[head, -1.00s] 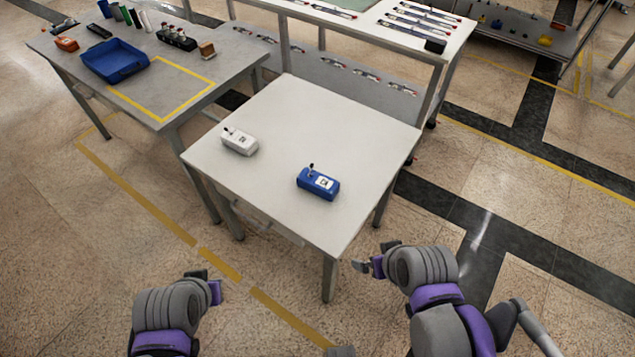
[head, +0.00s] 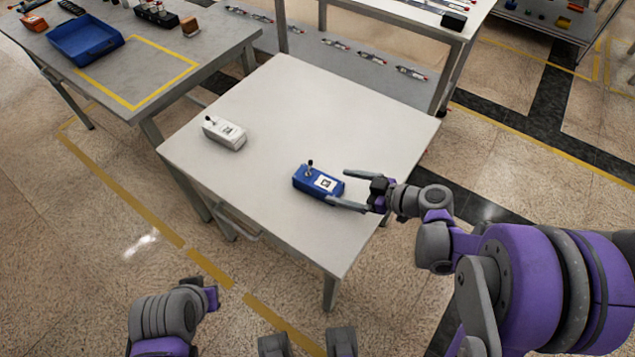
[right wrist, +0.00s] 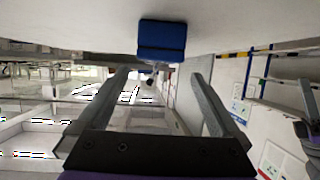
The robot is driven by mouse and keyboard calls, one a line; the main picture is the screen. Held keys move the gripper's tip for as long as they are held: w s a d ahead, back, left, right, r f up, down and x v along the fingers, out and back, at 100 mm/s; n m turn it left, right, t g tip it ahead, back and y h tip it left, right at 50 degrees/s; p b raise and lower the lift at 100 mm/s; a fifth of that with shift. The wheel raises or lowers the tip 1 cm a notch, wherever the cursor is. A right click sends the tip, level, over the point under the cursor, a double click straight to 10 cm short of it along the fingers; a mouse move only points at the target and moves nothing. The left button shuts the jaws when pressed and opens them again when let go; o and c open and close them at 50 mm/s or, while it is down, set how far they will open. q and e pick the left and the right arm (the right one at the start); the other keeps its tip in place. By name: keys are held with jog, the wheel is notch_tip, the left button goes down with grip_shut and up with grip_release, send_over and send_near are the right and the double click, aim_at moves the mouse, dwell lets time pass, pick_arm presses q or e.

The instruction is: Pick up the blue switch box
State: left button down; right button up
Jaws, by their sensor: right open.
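The blue switch box (head: 318,183) lies on the small light-grey table (head: 300,115), with a white label and a black toggle on top. In the right wrist view the blue switch box (right wrist: 162,40) is just beyond the fingertips, near the middle. My right gripper (head: 338,188) is open at the box's right end, its fingers pointing at it; one fingertip looks close to the near right corner. Contact cannot be told. In the right wrist view its two fingers (right wrist: 165,80) are wide apart with nothing between them. My left gripper (head: 212,298) is low at the left, away from the table; its jaws are unclear.
A white switch box (head: 224,132) with a black toggle stands left on the same table. A grey bench (head: 215,65) at the left holds a blue tray (head: 85,42) and small items. A shelf rack stands behind.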

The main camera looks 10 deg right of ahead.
aim_at(321, 181)
jog(key=b+x, duration=0.1)
jog(key=x, duration=0.7)
jog(key=shift+w+f, duration=0.1)
jog(key=c, duration=1.5)
